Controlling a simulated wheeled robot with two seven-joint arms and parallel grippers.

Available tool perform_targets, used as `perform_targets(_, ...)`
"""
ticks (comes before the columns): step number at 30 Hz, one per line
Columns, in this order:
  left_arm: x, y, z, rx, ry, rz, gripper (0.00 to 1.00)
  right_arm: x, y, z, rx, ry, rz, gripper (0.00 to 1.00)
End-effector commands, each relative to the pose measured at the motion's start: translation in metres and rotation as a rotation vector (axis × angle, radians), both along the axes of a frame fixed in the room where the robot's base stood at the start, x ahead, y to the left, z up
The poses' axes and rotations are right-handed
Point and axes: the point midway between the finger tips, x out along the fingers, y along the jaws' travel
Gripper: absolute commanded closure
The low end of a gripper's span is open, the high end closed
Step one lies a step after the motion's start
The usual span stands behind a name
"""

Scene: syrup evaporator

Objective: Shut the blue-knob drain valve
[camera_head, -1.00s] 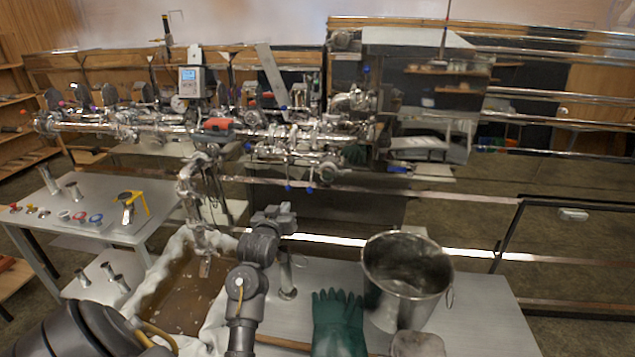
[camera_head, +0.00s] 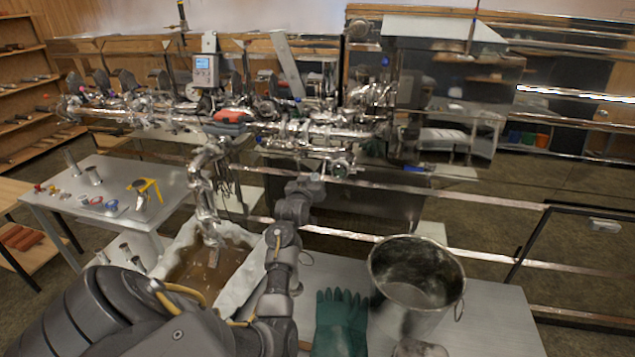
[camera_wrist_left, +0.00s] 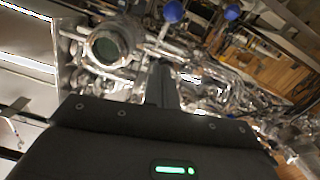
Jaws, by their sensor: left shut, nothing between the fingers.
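My left gripper (camera_head: 316,179) is shut and empty, held just below the front pipework of the evaporator (camera_head: 310,130). In the left wrist view its closed fingers (camera_wrist_left: 162,84) point up toward the pipes. There, two blue knobs stand beyond the fingertips: one blue knob (camera_wrist_left: 172,11) nearly straight ahead, another blue knob (camera_wrist_left: 231,12) to its right. Both are apart from the fingers in the picture. In the head view the arm and gripper hide part of the low pipes, and I cannot tell which knob is the drain valve's. My right gripper is out of view.
A steel bucket (camera_head: 415,330) and green gloves (camera_head: 341,318) are on the front table. A cloth-lined tub of brown liquid (camera_head: 238,231) stands to the left, under a vertical pipe. A side table (camera_head: 120,205) holds small fittings. A metal rail (camera_head: 440,190) runs across the front.

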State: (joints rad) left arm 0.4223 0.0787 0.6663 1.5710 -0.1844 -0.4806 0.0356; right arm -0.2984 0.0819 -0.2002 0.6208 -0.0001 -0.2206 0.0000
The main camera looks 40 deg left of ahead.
Motion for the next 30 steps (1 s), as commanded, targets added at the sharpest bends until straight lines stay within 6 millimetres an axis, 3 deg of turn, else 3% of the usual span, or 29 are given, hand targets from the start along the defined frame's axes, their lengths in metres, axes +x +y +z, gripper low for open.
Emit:
perform_targets(3,0.019,0.01,0.001,-0.002,0.001,0.001,1.0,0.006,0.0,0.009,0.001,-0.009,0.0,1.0)
perform_targets(13,0.026,0.007,-0.037,0.0,0.002,0.0,1.0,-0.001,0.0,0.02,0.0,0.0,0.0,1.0)
perform_targets(30,0.031,0.003,-0.045,0.005,-0.009,-0.006,1.0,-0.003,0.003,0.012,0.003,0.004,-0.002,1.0)
